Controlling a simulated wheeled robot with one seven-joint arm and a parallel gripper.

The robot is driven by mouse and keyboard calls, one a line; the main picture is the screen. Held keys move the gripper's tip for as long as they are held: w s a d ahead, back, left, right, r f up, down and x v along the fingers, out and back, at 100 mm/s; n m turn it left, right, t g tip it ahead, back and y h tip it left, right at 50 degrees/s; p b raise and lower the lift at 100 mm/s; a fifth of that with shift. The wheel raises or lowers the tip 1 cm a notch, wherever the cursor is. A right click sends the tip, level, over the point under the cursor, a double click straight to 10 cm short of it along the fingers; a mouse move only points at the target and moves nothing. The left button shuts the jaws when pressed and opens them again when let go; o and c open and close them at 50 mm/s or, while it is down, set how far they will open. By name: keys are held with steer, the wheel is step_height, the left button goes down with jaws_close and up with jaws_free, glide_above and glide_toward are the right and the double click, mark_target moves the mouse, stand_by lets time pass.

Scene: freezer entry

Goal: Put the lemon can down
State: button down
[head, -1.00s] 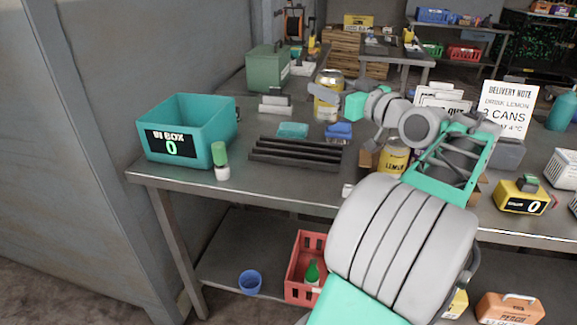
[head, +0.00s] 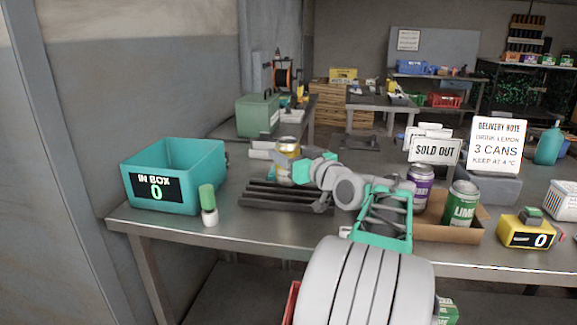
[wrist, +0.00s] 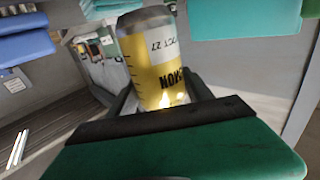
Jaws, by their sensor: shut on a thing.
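The lemon can (head: 287,147), yellow with silver ends, is held in my gripper (head: 290,158) above the table, behind the dark slatted rack (head: 285,196). In the wrist view the lemon can (wrist: 158,65) stands between the two dark fingers, its label partly readable and its lower part hidden by the gripper body. My gripper is shut on it. In the head view my wrist and arm hide part of the can's lower side. I cannot tell its exact height over the table.
A teal in-box (head: 205,160) reading 0 stands at the left, with a green-capped bottle (head: 208,207) before it. A cardboard tray (head: 447,231) with a purple can (head: 420,185) and a lime can (head: 461,204) is at the right. A green case (head: 257,115) stands behind.

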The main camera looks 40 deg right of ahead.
steer(key=shift+f, duration=1.4)
steer(key=shift+f, duration=0.1)
steer(key=shift+f+b, duration=0.15)
steer(key=shift+b, duration=0.25)
steer(key=shift+c, duration=2.1)
jaws_free()
steer(key=shift+s+r+p, duration=0.1)
steer(key=shift+r+p, duration=0.2)
steer(key=shift+p, duration=0.1)
steer(key=s+a, duration=0.1)
steer(key=s, duration=1)
steer(key=shift+s+a+f, duration=0.15)
steer(key=shift+s+a, duration=0.15)
steer(key=shift+s, duration=0.1)
